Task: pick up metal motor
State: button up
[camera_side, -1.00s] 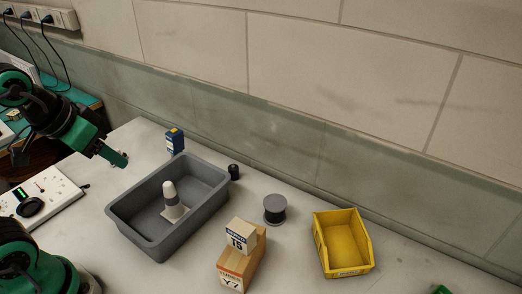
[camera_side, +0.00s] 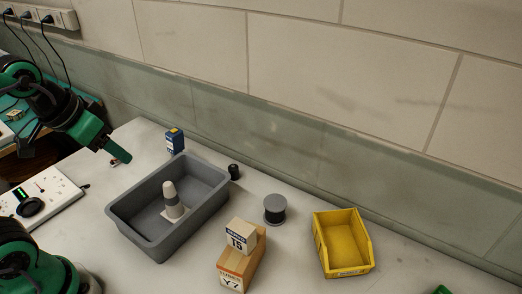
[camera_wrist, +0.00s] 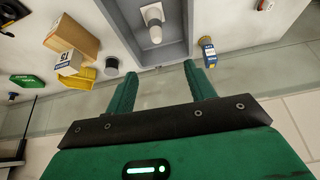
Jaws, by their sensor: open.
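I cannot say for sure which thing is the metal motor. A small dark cylinder (camera_side: 234,172) stands upright on the bench just right of the grey bin's far corner; I do not make it out in the wrist view. A white and grey rounded piece (camera_side: 170,192) stands on a pale square base inside the grey bin (camera_side: 143,241); it also shows in the wrist view (camera_wrist: 154,22). My gripper (camera_side: 120,155) is in the air left of the bin, its green fingers apart and empty in the wrist view (camera_wrist: 162,68).
A blue box (camera_side: 175,140) stands behind the bin. A grey spool (camera_side: 275,209), a stacked pair of cartons (camera_side: 240,262) and a yellow bin (camera_side: 363,246) stand to the right. A white instrument panel (camera_side: 50,190) lies at left. The wall closes off the back.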

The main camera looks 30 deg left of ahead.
jog(key=w+m+g, duration=0.2)
jog(key=w, duration=0.6)
jog(key=m+g, duration=0.3)
jog(key=m, duration=0.3)
send_over(233, 167)
jog(key=f, duration=1.6)
jog(key=shift+a+f, duration=0.1)
jog(key=shift+a, duration=0.15)
jog(key=shift+w+d+f+m, duration=0.1)
jog(key=shift+w+f+m, duration=0.15)
jog(key=shift+f, duration=1.5)
jog(key=shift+f, duration=2.6)
